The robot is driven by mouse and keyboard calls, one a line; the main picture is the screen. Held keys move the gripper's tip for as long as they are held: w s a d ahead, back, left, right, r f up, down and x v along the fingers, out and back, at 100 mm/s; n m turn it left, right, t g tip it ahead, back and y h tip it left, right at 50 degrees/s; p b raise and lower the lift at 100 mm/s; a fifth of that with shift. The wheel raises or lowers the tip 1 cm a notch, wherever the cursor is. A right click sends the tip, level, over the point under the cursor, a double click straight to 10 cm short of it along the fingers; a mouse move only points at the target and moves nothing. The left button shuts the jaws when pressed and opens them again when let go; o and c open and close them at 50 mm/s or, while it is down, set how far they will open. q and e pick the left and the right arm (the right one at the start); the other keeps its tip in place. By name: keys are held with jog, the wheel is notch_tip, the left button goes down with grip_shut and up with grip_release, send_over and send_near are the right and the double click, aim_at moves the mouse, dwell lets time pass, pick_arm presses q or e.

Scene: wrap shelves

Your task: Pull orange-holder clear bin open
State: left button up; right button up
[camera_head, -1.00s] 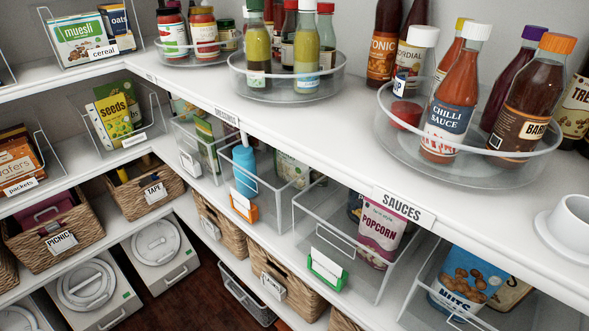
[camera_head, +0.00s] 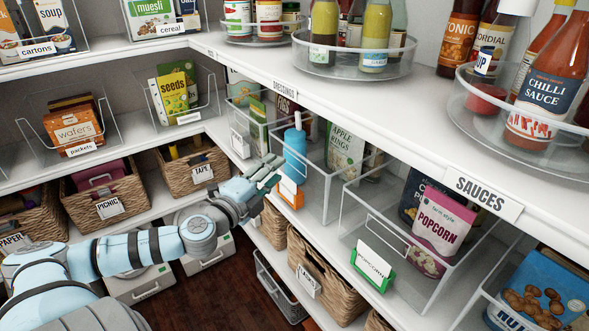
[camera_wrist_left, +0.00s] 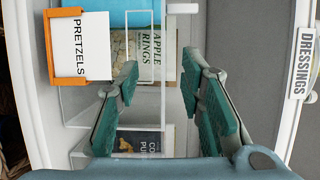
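The clear bin (camera_head: 318,190) with the orange label holder (camera_head: 291,196) stands on the shelf under the upper ledge. Its holder (camera_wrist_left: 52,50) carries a PRETZELS card in the left wrist view. A blue bottle (camera_head: 295,150) and an apple rings pack (camera_head: 345,150) show at this bin. My left gripper (camera_head: 268,172) is in front of the bin's left front, close to the holder. The left wrist view shows its fingers (camera_wrist_left: 160,80) apart and empty, with the bin's clear walls beyond; contact cannot be told. My right gripper is out of view.
A popcorn bin (camera_head: 395,262) with a green holder (camera_head: 372,268) stands to the right. Another clear bin (camera_head: 238,135) is to the left. The SAUCES ledge (camera_head: 400,135) overhangs, and wicker baskets (camera_head: 318,275) sit below.

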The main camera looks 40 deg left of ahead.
aim_at(294, 154)
pick_arm(q)
jog(key=w+b, duration=0.1)
jog(key=w, duration=0.2)
jog(key=w+b, duration=0.1)
jog(key=w, duration=0.2)
jog(key=w+a+b, duration=0.1)
jog(key=w, duration=0.2)
jog(key=shift+w, duration=0.15)
jog(key=shift+w+d, duration=0.1)
jog(key=shift+w, duration=0.3)
jog(key=shift+f, duration=0.1)
grip_shut()
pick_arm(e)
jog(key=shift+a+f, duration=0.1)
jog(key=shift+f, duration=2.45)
